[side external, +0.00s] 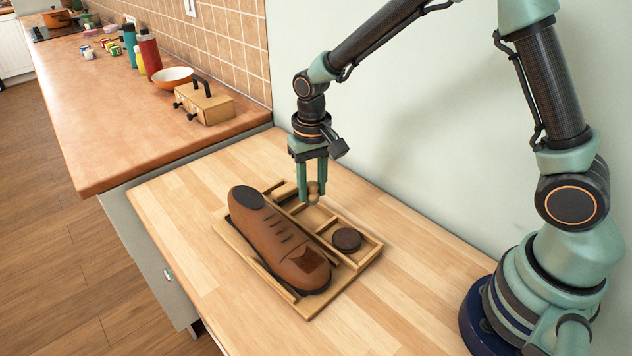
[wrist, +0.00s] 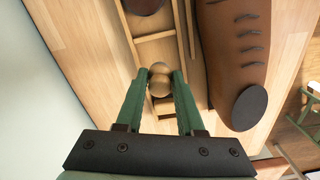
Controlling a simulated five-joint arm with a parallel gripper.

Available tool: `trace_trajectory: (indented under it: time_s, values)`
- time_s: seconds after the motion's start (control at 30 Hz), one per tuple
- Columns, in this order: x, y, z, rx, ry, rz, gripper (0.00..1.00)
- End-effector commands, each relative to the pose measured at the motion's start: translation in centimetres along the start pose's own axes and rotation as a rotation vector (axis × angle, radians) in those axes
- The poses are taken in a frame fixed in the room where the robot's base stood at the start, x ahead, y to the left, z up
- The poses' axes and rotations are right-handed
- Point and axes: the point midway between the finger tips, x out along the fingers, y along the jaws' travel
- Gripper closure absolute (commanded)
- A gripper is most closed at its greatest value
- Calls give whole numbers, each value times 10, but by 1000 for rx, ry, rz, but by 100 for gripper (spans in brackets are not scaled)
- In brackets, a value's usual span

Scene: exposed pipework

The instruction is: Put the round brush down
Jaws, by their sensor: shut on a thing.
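My gripper (side external: 313,193) is shut on the wooden knob of the round brush (side external: 314,188). The brush also shows between the two green fingers in the wrist view (wrist: 159,82). It is over the far compartments of the wooden tray (side external: 311,311), beside the shoe. I cannot tell whether its underside touches the tray floor, and its bristles are hidden. A brown shoe (side external: 275,238) lies along the near side of the tray, and it fills the right of the wrist view (wrist: 233,50).
A dark round tin (side external: 347,239) sits in a tray compartment to the right of my gripper. The wooden worktop (side external: 410,285) is clear around the tray. A wall stands behind. On the counter at left are a wooden box (side external: 205,105), an orange bowl (side external: 172,77) and several bottles.

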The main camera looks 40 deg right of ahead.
Motion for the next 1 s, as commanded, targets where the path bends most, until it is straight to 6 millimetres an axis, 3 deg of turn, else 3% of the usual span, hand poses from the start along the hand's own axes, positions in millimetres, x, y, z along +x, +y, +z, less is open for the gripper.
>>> trace_trajectory:
  time_s: [0.43,0.87,0.9,0.93,1.0]
  values:
    - [47,0,0,0,-2,1,100]
    - [52,0,0,0,1,0,100]
    - [52,0,0,0,1,0,55]
    - [52,0,0,0,1,-1,51]
    - [52,0,0,0,1,0,51]
